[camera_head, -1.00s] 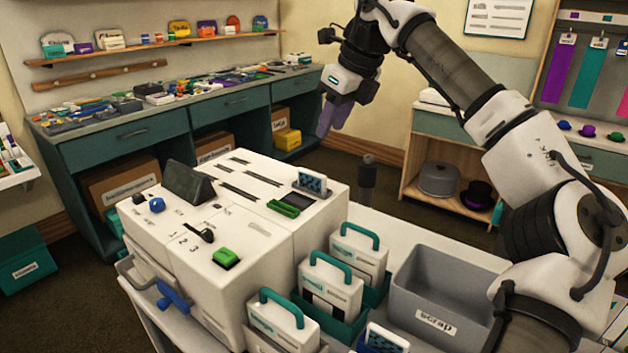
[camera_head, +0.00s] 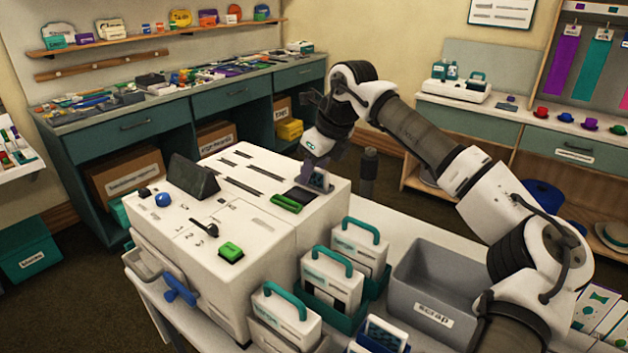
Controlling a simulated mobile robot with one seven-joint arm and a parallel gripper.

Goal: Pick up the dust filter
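No label that I can read says dust filter. A similar framed piece (camera_head: 383,335) stands at the bottom edge, partly cut off.
White cartridges with teal handles (camera_head: 332,278) stand in teal holders in front of the machine. A grey scrap bin (camera_head: 432,308) is at their right. A green block (camera_head: 287,203) lies near the framed piece. A dark post (camera_head: 369,173) rises behind the machine.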

